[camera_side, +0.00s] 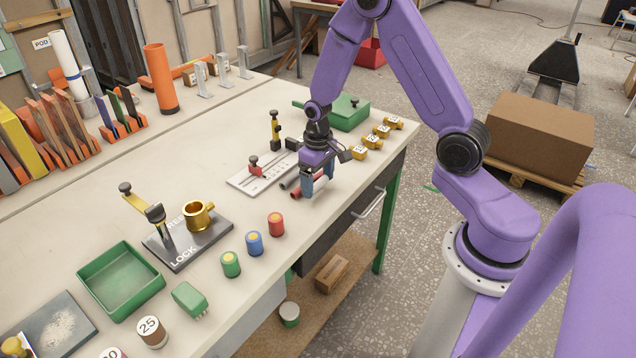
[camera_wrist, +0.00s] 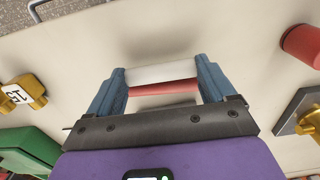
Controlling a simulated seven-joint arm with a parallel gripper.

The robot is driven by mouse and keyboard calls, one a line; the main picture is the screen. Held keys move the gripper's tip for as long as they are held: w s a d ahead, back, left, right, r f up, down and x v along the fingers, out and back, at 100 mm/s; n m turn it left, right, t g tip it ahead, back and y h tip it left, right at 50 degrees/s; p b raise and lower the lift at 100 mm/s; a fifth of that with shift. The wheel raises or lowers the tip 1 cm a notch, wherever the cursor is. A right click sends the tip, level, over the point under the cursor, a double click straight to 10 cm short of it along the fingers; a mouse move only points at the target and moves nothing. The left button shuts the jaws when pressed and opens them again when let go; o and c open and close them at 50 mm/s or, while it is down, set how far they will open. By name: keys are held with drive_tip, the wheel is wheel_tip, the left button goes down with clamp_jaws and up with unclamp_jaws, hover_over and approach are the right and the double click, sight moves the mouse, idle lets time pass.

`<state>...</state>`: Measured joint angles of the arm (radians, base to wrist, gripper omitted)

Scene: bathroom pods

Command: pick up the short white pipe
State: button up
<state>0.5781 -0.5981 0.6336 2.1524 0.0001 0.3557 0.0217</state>
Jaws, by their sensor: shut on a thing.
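The short white pipe (camera_wrist: 162,74) spans between the two blue fingers of my gripper (camera_wrist: 161,78) in the wrist view, with a finger at each end. My gripper is shut on it. In the side view my gripper (camera_side: 318,186) points down, low over the bench near its front edge. I cannot tell there whether the pipe touches the bench, and the fingers largely hide it. A red pipe (camera_wrist: 163,88) lies right alongside the white pipe in the wrist view.
Red (camera_side: 276,224), blue (camera_side: 255,243) and green (camera_side: 231,264) cylinders stand nearer the camera.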

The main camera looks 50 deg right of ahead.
drive_tip(key=s+a+r, duration=0.2)
drive_tip(key=s+r, duration=0.9)
drive_tip(key=s, duration=0.2)
drive_tip(key=shift+s+r, duration=0.3)
drive_tip(key=shift+r, duration=0.1)
drive_tip(key=w+a+f, duration=0.4)
drive_tip(key=w+a, duration=0.1)
drive_tip(key=w, duration=0.4)
drive_tip(key=w+d+r+m+t+h, duration=0.2)
drive_tip(key=w+d+r+m, duration=0.45)
drive_tip(key=w+m, duration=0.2)
drive_tip(key=shift+m, duration=0.25)
drive_tip(key=w+f, duration=0.3)
drive_tip(key=w, duration=0.1)
drive_tip(key=w+d+f, duration=0.1)
drive_tip(key=w+f, duration=0.2)
drive_tip(key=w, duration=0.1)
drive_tip(key=w+d+f, duration=0.1)
drive_tip(key=w+f, duration=0.2)
drive_tip(key=w, duration=0.1)
drive_tip(key=shift+f, duration=0.2)
drive_tip(key=shift+w+f, duration=0.5)
drive_tip(key=shift+f, duration=1.55)
